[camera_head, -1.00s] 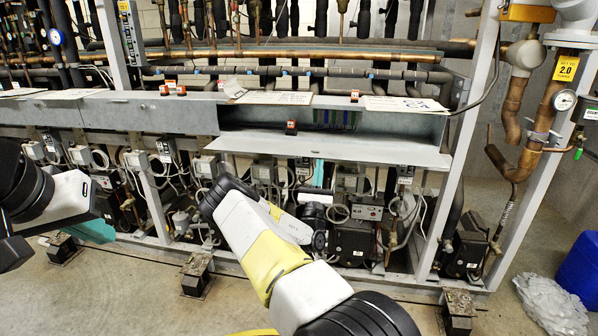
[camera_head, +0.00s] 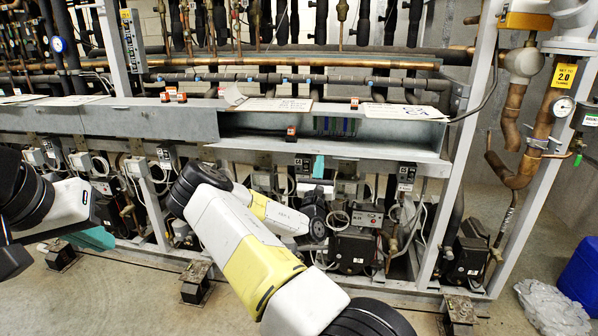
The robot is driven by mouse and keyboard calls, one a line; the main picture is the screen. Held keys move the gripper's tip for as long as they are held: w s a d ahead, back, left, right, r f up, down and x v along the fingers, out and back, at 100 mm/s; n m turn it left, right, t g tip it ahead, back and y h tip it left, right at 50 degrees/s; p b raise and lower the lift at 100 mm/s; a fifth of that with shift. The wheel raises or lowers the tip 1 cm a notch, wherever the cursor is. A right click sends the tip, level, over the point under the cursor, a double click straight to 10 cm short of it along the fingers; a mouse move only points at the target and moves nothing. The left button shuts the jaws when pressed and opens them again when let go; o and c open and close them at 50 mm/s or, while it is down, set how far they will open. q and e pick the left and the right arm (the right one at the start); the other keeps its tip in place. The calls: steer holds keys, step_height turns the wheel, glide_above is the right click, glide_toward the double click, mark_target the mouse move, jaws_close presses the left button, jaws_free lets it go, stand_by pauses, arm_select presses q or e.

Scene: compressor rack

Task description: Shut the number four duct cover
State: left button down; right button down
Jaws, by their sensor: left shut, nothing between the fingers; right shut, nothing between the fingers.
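The open duct section (camera_head: 265,121) is in the right half of the rack, with wiring showing inside. Its grey cover (camera_head: 390,151) is folded down and sticks out along the lower edge of the opening. A sheet marked C4 (camera_head: 405,111) lies on top of this section. My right gripper (camera_head: 319,166), with teal fingers, is shut and empty at the cover's front edge, near its middle. I cannot tell whether it touches the cover. My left gripper (camera_head: 94,238) is shut and empty at the lower left, away from the cover.
A small orange-and-black device (camera_head: 291,134) sits inside the open duct. The duct section to the left (camera_head: 150,123) is closed. Compressors and cables crowd the space below. A rack post (camera_head: 468,145) stands to the right, and a blue container (camera_head: 581,272) is on the floor.

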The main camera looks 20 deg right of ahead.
steer(key=shift+w+d+r+g+y, duration=1)
steer(key=shift+w+r, duration=0.7)
steer(key=shift+r, duration=0.7)
steer(key=shift+w+d+r+g+y, duration=0.65)
steer(key=shift+w+d+r+g, duration=0.65)
steer(key=shift+r, duration=1.05)
steer(key=shift+w+d+r+g+y, duration=0.85)
steer(key=shift+w+r+g, duration=0.55)
steer(key=shift+w+r, duration=0.85)
steer(key=shift+s+r, duration=0.15)
steer(key=shift+s, duration=0.05)
steer(key=shift+a, duration=0.1)
